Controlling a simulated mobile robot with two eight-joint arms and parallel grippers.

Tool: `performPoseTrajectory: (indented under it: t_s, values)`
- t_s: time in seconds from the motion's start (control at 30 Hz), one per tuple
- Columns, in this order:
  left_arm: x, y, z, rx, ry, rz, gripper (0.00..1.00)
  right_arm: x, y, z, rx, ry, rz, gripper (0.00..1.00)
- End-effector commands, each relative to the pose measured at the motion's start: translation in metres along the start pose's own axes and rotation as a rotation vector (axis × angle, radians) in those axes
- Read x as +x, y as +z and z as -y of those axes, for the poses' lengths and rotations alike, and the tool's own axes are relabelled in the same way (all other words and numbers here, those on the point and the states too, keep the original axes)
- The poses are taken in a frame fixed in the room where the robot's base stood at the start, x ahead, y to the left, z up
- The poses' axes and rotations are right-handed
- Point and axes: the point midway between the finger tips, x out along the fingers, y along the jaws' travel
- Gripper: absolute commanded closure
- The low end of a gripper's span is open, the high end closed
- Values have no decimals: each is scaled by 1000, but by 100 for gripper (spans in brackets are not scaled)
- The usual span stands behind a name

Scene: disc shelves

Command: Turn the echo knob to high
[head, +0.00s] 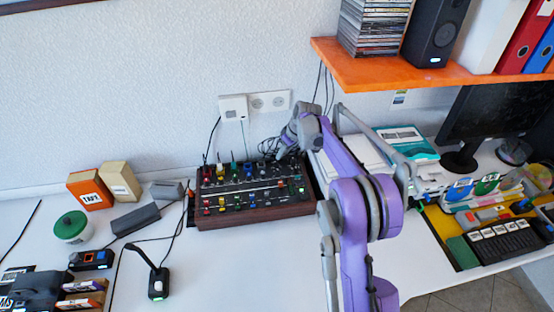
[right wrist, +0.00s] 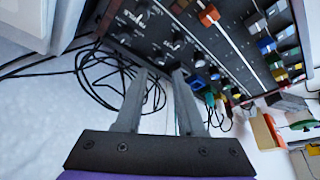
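The echo knob is presumably one of the knobs on the dark sound mixer (head: 255,213), which has wooden sides and stands on the white desk. I cannot read the labels, so I cannot tell which knob is echo. My right gripper (head: 283,153) is over the mixer's back right corner. In the right wrist view my right gripper (right wrist: 162,75) has its fingers apart with nothing held between them. The mixer panel (right wrist: 222,50) lies just beyond the tips, with small dark knobs near them. I cannot tell whether a finger touches one. My left gripper is not in view.
Black cables (right wrist: 110,75) lie behind the mixer and plugs stand along its back edge. An orange shelf (head: 430,75) with a speaker (head: 433,35) overhangs at the right. The front middle desk is clear.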

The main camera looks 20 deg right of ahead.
Motion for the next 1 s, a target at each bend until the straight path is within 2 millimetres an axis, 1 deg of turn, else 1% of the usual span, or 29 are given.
performPoseTrajectory:
  t_s: [0.03,0.2,0.3,0.4,0.53,0.77,0.8,0.83,0.97,1.0]
  values:
    - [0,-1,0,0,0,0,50,11,-1,0,-2,0,0,62]
    - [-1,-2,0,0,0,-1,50,43,-1,0,0,0,-1,62]
    - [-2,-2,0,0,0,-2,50,57,-1,0,0,0,-1,62]
    - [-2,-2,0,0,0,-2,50,67,-1,0,0,0,-1,62]
    - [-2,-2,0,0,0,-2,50,73,-1,0,0,0,-1,62]
    - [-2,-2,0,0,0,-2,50,74,-1,0,1,0,-1,62]
    - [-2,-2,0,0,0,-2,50,74,-1,0,1,0,-1,64]
    - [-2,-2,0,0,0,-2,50,74,-1,0,1,0,-1,69]
    - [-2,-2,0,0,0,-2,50,74,-1,0,1,0,0,93]
    - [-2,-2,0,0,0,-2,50,74,-1,0,1,0,0,100]
